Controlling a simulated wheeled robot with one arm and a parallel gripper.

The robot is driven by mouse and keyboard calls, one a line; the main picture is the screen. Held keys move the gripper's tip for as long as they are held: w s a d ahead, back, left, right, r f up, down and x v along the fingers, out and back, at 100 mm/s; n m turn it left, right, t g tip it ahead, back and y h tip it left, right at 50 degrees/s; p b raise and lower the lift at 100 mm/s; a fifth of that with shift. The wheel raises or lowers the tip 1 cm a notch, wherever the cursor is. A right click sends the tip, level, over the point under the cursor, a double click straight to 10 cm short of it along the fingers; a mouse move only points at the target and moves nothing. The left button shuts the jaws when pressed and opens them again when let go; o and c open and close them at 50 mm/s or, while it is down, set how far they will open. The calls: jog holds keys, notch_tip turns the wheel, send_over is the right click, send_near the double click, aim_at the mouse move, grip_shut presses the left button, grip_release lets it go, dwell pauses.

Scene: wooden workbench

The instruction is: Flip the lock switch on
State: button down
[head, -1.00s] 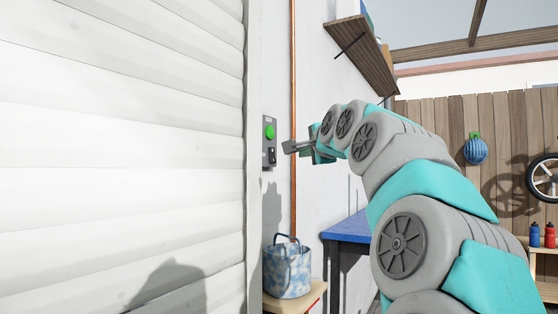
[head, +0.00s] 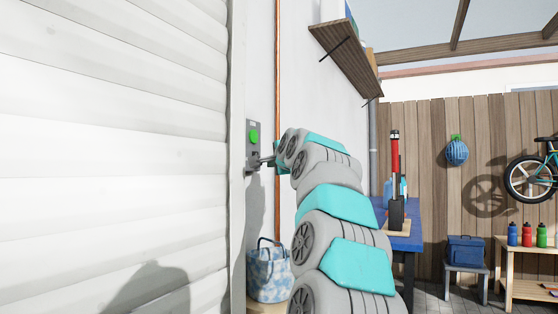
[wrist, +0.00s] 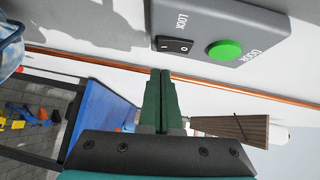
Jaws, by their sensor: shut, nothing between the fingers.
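A grey control box (head: 248,152) is fixed on the white wall beside the shutter door. It also shows in the wrist view (wrist: 205,22), with a black rocker lock switch (wrist: 175,45) marked I and O beside a round green button (wrist: 224,49). The green button (head: 254,136) is clear in the head view, while the switch is hard to make out behind the gripper. My gripper (wrist: 160,74) is shut and empty, its fingertips just below the switch in the wrist view. I cannot tell whether they touch it. In the head view my gripper (head: 261,162) is at the box's lower right.
A white shutter door (head: 110,150) fills the left side. An orange pipe (head: 277,90) runs down the wall right of the box. A blue-white bucket (head: 268,275) stands below. A blue-topped table (head: 405,240) and a wall shelf (head: 345,50) are farther right.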

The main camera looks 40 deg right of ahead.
jog(key=shift+w+a+f, duration=0.1)
jog(key=shift+w+a, duration=0.2)
jog(key=shift+w, duration=0.35)
jog(key=shift+w+a+f, duration=0.1)
jog(key=shift+w+a, duration=0.2)
jog(key=shift+w, duration=0.35)
jog(key=shift+w+a+t, duration=0.1)
jog(key=shift+w+t, duration=0.1)
jog(key=shift+t, duration=0.1)
jog(key=shift+s+f+b, duration=0.1)
jog(key=shift+b, duration=0.2)
